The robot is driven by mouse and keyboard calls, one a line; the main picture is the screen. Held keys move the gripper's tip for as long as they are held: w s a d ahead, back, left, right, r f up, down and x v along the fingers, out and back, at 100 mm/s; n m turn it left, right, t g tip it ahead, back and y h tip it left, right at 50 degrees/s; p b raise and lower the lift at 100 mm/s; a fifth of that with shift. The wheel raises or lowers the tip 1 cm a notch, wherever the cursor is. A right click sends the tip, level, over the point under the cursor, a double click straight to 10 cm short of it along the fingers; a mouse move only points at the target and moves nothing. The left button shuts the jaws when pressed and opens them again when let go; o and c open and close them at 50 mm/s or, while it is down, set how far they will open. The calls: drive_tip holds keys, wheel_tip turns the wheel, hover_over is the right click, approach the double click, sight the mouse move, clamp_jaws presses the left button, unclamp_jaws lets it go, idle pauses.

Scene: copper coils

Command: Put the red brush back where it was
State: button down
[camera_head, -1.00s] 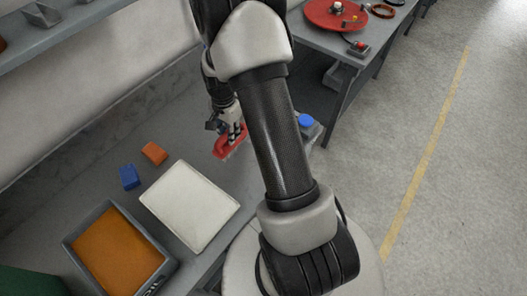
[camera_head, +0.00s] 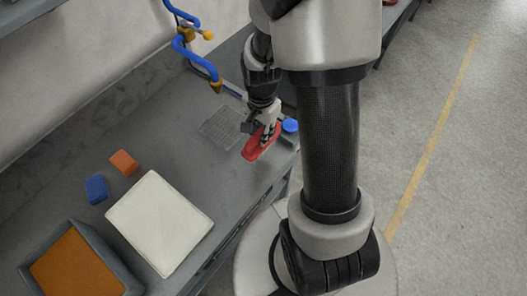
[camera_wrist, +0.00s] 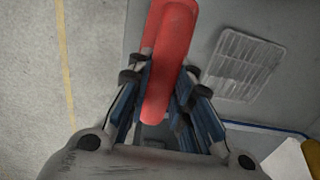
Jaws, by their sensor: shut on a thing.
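The red brush (camera_head: 259,146) is held in my gripper (camera_head: 266,131), over the bench near its front right edge. In the wrist view the red brush (camera_wrist: 170,60) runs lengthwise between the two fingers of my gripper (camera_wrist: 160,92), which is shut on it. Its bristles are hidden. In the head view I cannot tell whether the brush touches the bench top.
A wire grid (camera_head: 222,127) lies left of the brush; a blue round knob (camera_head: 290,125) is just right of it. A white tray (camera_head: 160,222), orange block (camera_head: 124,162), blue block (camera_head: 96,189) and grey bin (camera_head: 128,280) stand farther left. Blue hooked pipes (camera_head: 198,58) hang behind.

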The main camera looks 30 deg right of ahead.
wheel_tip(320, 180, down, 10)
drive_tip(key=shift+f+b, duration=0.15)
drive_tip(key=shift+b, duration=1.05)
drive_tip(key=shift+f, duration=0.2)
drive_tip(key=c, duration=1.4)
unclamp_jaws()
drive_tip(key=shift+c, duration=0.2)
drive_tip(key=shift+r, duration=0.1)
